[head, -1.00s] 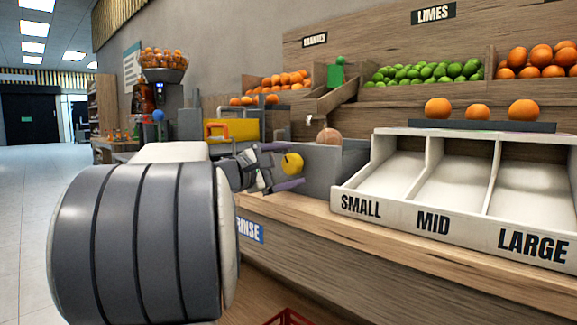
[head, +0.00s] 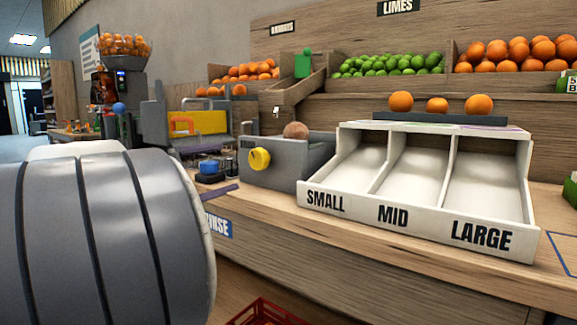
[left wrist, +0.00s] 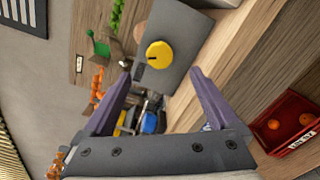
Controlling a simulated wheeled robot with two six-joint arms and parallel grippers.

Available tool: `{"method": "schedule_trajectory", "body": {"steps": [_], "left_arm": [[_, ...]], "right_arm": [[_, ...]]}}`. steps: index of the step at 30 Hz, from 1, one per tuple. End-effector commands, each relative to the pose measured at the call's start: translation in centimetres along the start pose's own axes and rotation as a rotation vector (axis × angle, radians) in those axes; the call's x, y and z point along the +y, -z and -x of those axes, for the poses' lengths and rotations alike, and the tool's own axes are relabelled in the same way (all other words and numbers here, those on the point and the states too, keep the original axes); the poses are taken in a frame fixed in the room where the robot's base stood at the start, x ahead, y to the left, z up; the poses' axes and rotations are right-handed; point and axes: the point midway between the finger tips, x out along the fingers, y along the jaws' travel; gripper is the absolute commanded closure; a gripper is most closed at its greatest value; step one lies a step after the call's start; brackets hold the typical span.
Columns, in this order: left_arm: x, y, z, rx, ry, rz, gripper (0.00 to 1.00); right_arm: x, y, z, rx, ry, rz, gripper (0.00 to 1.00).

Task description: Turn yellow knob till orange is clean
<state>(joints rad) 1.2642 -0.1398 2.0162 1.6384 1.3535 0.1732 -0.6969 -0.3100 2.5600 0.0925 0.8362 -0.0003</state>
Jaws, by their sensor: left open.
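The yellow knob (head: 259,159) is on the front of a grey box (head: 290,176) on the wooden counter. A brownish, dull orange (head: 296,130) sits in the top of this box. In the left wrist view the knob (left wrist: 160,54) lies ahead of my left gripper (left wrist: 161,73), beyond and between its spread fingertips. The gripper is open, empty and apart from the knob. In the head view my own arm hides most of it, and only a purple finger shows, left of the box. My right gripper is not in view.
A white sorting tray (head: 518,228) marked SMALL, MID and LARGE stands right of the box. Three oranges sit on a dark ledge (head: 442,119) behind it. A blue knob (head: 209,166) is left of the box. A red crate (head: 262,308) is below the counter.

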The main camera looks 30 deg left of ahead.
Motion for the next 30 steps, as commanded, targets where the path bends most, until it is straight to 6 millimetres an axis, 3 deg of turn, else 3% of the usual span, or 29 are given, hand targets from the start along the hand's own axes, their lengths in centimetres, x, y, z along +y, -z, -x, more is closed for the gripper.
{"method": "schedule_trajectory", "body": {"steps": [5, 8, 12, 19, 24, 30], "left_arm": [[0.4, 0.0, -0.1, -0.001, 0.002, 0.041, 0.06], [1.1, 0.2, -0.2, -0.004, 0.005, 0.157, 0.06], [1.6, 0.7, -0.4, -0.007, 0.009, 0.427, 0.06], [1.1, 0.7, -0.2, -0.005, 0.006, 0.864, 0.06], [0.4, 0.5, -0.1, -0.002, 0.0, 1.042, 0.06], [-0.2, 0.6, -0.9, -0.003, 0.001, 1.09, 0.06]], "right_arm": [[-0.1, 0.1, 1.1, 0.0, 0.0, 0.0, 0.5], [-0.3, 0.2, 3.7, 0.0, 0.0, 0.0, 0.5], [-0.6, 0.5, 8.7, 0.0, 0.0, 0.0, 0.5], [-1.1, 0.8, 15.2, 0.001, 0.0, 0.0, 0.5], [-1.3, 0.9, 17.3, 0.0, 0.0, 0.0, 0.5], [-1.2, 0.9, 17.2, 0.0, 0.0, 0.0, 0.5]]}}
